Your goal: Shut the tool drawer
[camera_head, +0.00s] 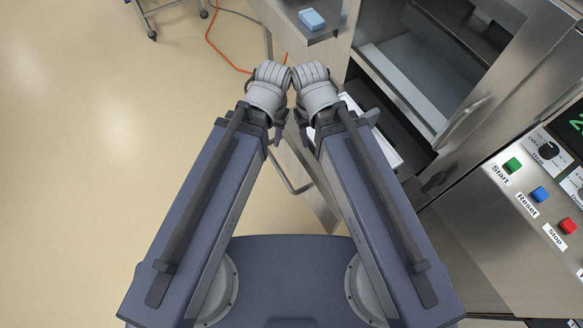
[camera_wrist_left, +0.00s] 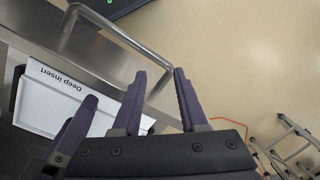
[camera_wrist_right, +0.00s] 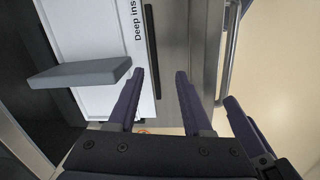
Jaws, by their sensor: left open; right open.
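The tool drawer stands open, its steel front panel (camera_head: 318,188) and bar handle (camera_head: 287,178) out from the cabinet. The handle also shows in the left wrist view (camera_wrist_left: 128,42) and right wrist view (camera_wrist_right: 226,70). A white insert labelled "Deep insert" (camera_wrist_left: 50,105) lies in the drawer, with a grey block (camera_wrist_right: 80,74) over it in the right wrist view. My left gripper (camera_wrist_left: 160,95) is open and empty near the handle. My right gripper (camera_wrist_right: 160,98) is open and empty above the drawer, close to its front panel. Contact with the drawer cannot be told.
My grippers are close together. The steel machine has an open chamber (camera_head: 420,75) above the drawer and a panel with Start, Reset and Stop buttons (camera_head: 540,194) at right. A blue block (camera_head: 312,19) lies on a ledge.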

